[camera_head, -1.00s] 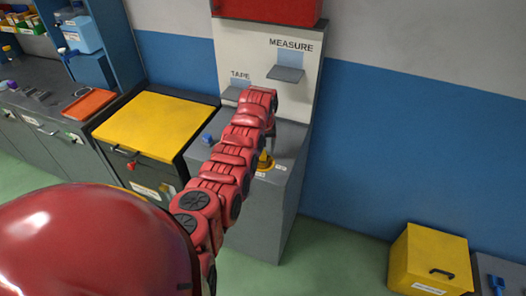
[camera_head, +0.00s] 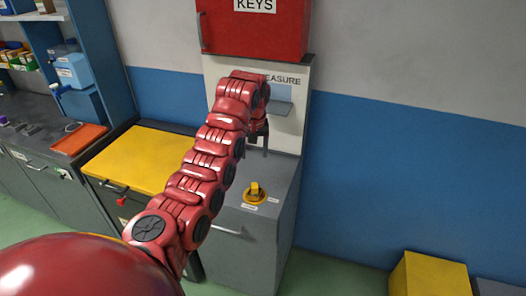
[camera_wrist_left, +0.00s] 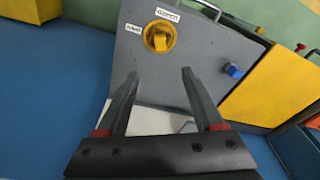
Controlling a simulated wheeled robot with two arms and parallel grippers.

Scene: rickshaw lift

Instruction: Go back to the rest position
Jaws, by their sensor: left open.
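My left arm reaches across the head view to the left gripper (camera_head: 258,138), which hangs above the grey cabinet (camera_head: 262,235) in front of the white back panel. In the left wrist view the gripper (camera_wrist_left: 160,73) is open, with nothing between its two fingers. A yellow knob (camera_head: 255,192) stands on the cabinet top, below and apart from the gripper. The knob also shows in the left wrist view (camera_wrist_left: 160,38), beyond the fingertips and between two white labels. My right gripper is not in view.
A red KEYS box (camera_head: 255,30) hangs above the panel. A yellow-topped cabinet (camera_head: 140,160) stands left, and a yellow box (camera_head: 428,275) lower right. A blue object (camera_wrist_left: 233,71) shows in the wrist view.

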